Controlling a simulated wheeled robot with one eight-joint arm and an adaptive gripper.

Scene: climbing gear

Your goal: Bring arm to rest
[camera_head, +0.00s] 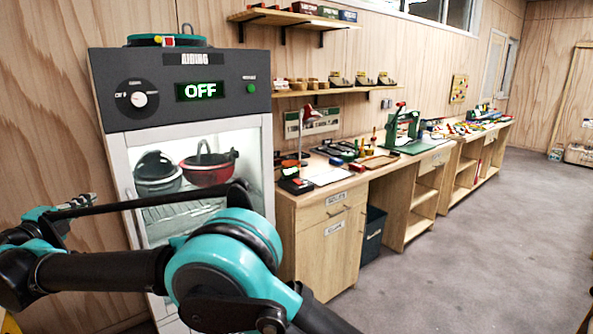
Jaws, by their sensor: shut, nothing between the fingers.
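My arm (105,271) shows folded across the lower left of the head view. A large teal and black joint (222,265) is in front of the lower part of the cabinet. A thin dark link (150,201) runs across the cabinet's glass door, above the thicker link. I cannot make out my gripper's fingers anywhere in this view. Nothing held by the arm can be seen.
A grey drying cabinet (110,110) stands close behind my arm, its display reading OFF. Helmets (208,168) show through its glass. A wooden workbench (330,215) with tools runs along the wall to the right. The grey floor (480,240) at right is clear.

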